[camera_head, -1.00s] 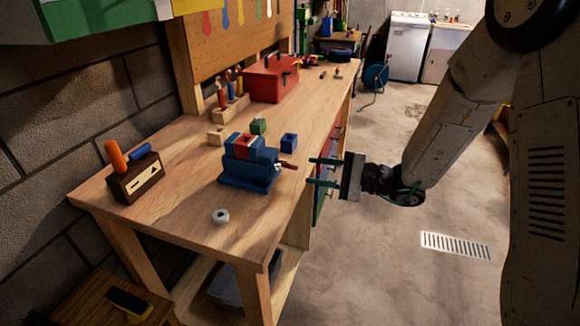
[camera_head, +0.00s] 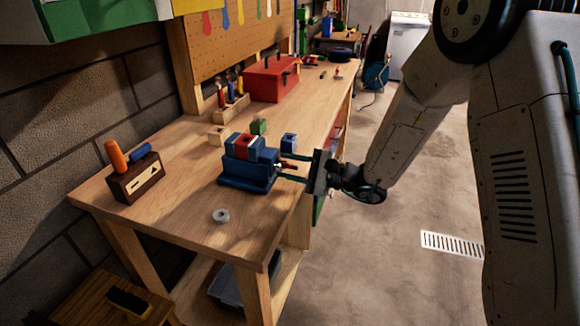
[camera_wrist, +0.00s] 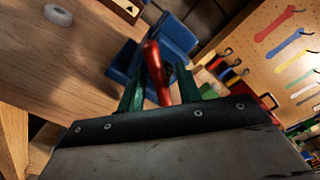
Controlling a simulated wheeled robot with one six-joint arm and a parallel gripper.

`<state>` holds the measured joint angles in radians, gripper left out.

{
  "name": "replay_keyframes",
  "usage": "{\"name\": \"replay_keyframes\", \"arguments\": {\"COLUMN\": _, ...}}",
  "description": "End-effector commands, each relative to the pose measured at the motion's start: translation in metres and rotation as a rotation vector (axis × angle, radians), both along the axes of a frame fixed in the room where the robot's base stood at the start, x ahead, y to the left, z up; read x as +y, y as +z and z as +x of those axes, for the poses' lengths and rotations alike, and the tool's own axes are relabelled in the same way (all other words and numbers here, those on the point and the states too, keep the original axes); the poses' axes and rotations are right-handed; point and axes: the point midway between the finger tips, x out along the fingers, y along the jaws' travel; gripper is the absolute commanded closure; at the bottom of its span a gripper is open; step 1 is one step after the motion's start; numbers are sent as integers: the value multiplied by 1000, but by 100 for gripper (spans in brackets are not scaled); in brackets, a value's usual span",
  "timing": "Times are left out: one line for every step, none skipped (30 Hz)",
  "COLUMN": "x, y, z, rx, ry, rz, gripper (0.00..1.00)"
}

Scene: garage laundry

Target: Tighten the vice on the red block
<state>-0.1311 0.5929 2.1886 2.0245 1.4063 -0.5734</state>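The blue vice (camera_head: 246,176) stands on the workbench near its front edge. The red block (camera_head: 246,147) sits between its blue jaws; I cannot tell whether both jaws touch it. The vice's red handle (camera_wrist: 155,66) points toward me in the wrist view. My gripper (camera_head: 281,166) is at the handle side of the vice, its two green fingers open and pointing at the vice. In the wrist view the handle lies between the fingers (camera_wrist: 158,82), with a gap visible at least on the right side. The vice also shows behind it (camera_wrist: 172,38).
A blue block (camera_head: 289,141), a green block (camera_head: 259,126) and a wooden block (camera_head: 217,135) lie behind the vice. A white ring (camera_head: 220,216) lies in front. A red toolbox (camera_head: 270,80) and a tool rack (camera_head: 231,108) stand farther back.

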Motion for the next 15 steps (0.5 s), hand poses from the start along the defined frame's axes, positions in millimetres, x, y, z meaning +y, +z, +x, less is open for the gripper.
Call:
{"name": "replay_keyframes", "arguments": {"x": 0, "y": 0, "z": 0, "rx": 0, "ry": 0, "rz": 0, "gripper": 71}}
{"name": "replay_keyframes", "arguments": {"x": 0, "y": 0, "z": 0, "rx": 0, "ry": 0, "rz": 0, "gripper": 79}}
{"name": "replay_keyframes", "arguments": {"x": 0, "y": 0, "z": 0, "rx": 0, "ry": 0, "rz": 0, "gripper": 90}}
{"name": "replay_keyframes", "arguments": {"x": 0, "y": 0, "z": 0, "rx": 0, "ry": 0, "rz": 0, "gripper": 99}}
{"name": "replay_keyframes", "arguments": {"x": 0, "y": 0, "z": 0, "rx": 0, "ry": 0, "rz": 0, "gripper": 100}}
{"name": "replay_keyframes", "arguments": {"x": 0, "y": 0, "z": 0, "rx": 0, "ry": 0, "rz": 0, "gripper": 100}}
{"name": "replay_keyframes", "arguments": {"x": 0, "y": 0, "z": 0, "rx": 0, "ry": 0, "rz": 0, "gripper": 100}}
{"name": "replay_keyframes", "arguments": {"x": 0, "y": 0, "z": 0, "rx": 1, "ry": 0, "rz": 0, "gripper": 100}}
{"name": "replay_keyframes", "arguments": {"x": 0, "y": 0, "z": 0, "rx": 9, "ry": 0, "rz": 3, "gripper": 100}}
{"name": "replay_keyframes", "arguments": {"x": -1, "y": 0, "z": 0, "rx": 22, "ry": 0, "rz": 8, "gripper": 100}}
{"name": "replay_keyframes", "arguments": {"x": -1, "y": 0, "z": 0, "rx": 37, "ry": 1, "rz": 14, "gripper": 100}}
{"name": "replay_keyframes", "arguments": {"x": -1, "y": 0, "z": 0, "rx": 66, "ry": 1, "rz": 25, "gripper": 100}}
{"name": "replay_keyframes", "arguments": {"x": -1, "y": 1, "z": 0, "rx": 89, "ry": 1, "rz": 33, "gripper": 100}}
{"name": "replay_keyframes", "arguments": {"x": -1, "y": 1, "z": 0, "rx": 113, "ry": 1, "rz": 42, "gripper": 100}}
{"name": "replay_keyframes", "arguments": {"x": -1, "y": 1, "z": 0, "rx": 140, "ry": 1, "rz": 52, "gripper": 100}}
